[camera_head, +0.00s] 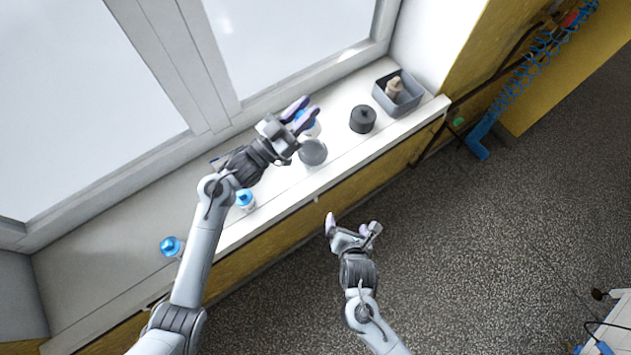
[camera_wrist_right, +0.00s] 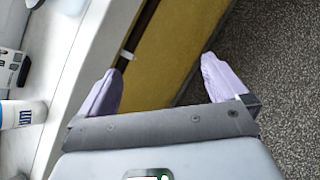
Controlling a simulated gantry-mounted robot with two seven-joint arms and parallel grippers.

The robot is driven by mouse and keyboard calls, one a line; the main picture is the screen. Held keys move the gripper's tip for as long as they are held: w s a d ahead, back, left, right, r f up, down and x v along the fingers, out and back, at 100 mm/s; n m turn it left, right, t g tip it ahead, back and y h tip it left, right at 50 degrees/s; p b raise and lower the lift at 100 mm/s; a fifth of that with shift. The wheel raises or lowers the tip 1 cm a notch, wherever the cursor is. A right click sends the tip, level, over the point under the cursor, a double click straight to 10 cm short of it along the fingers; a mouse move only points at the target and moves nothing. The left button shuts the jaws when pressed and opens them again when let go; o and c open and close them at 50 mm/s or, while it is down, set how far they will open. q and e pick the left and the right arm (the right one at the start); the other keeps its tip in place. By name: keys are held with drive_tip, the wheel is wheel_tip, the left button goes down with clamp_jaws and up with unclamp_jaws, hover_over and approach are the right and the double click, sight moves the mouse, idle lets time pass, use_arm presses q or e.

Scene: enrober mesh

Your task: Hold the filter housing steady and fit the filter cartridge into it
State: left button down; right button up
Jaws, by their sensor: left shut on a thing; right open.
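My left gripper (camera_head: 301,110) is over the window sill, its purple fingertips pointing to the upper right. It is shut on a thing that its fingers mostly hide. A blue and white item (camera_head: 313,129) shows right at these fingers; I cannot tell whether it is held or stands behind. A grey round piece (camera_head: 313,152) sits just below the gripper. A dark round cylinder (camera_head: 363,119) with a small mark on top stands to the right. I cannot tell which is the housing. A beige piece (camera_head: 394,86), perhaps the cartridge, is in a grey bin (camera_head: 412,101). My right gripper (camera_head: 350,226) is open and empty, off the sill's front edge.
Blue-capped bottles stand on the sill left (camera_head: 171,246) and near my left forearm (camera_head: 245,200). One white bottle (camera_wrist_right: 22,114) shows in the right wrist view. The window is behind the sill. A blue coiled hose (camera_head: 535,65) hangs at the right. Speckled floor lies in front.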

use_arm(q)
drive_tip(key=shift+a, duration=0.1)
use_arm(e)
drive_tip(key=w+a+r+n+t, duration=0.4)
drive_tip(key=w+a+r+n, duration=0.15)
drive_tip(key=w+a, duration=0.4)
approach(312, 149)
drive_tip(key=shift+y, duration=0.3)
drive_tip(key=x, duration=0.6)
drive_tip(key=shift+w+d, duration=0.15)
drive_tip(key=shift+w, duration=0.2)
drive_tip(key=shift+f, duration=0.1)
drive_tip(key=c, duration=1.1)
